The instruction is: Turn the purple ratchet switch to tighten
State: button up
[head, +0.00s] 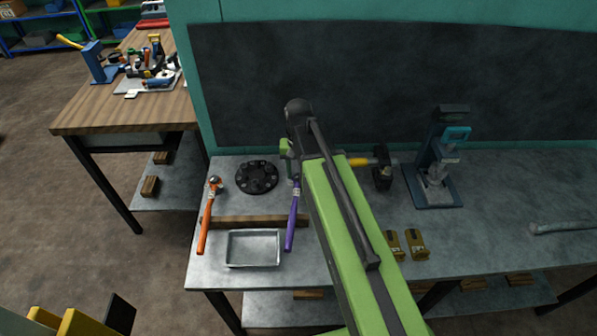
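The purple ratchet (291,222) lies on the grey workbench with its handle toward me and its head at the far end. Its head and switch are largely hidden at my wrist, so I cannot tell which way the switch is set. My gripper (293,172) points down at the head end of the purple ratchet, below the black end joint of my green arm. Its fingertips are too small and hidden to show whether they are open or touching the ratchet.
An orange ratchet (207,215), a round black part (257,177) and a metal tray (232,262) are to the left. A yellow-handled hammer (383,170), a blue press (434,190) and two brass blocks (415,244) are to the right. A dark board (250,80) stands behind.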

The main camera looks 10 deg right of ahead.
jog(key=shift+o, duration=0.6)
notch_tip(320, 180, up, 18)
jog(key=p, duration=1.7)
jog(key=shift+f, duration=0.25)
jog(key=b, duration=0.5)
send_over(298, 176)
jog(key=s, duration=0.2)
notch_tip(298, 176, down, 6)
jog(key=s+f+n+b, duration=0.2)
jog(key=s, duration=0.4)
jog(key=shift+d+n, duration=0.2)
jog(key=shift+n, duration=0.1)
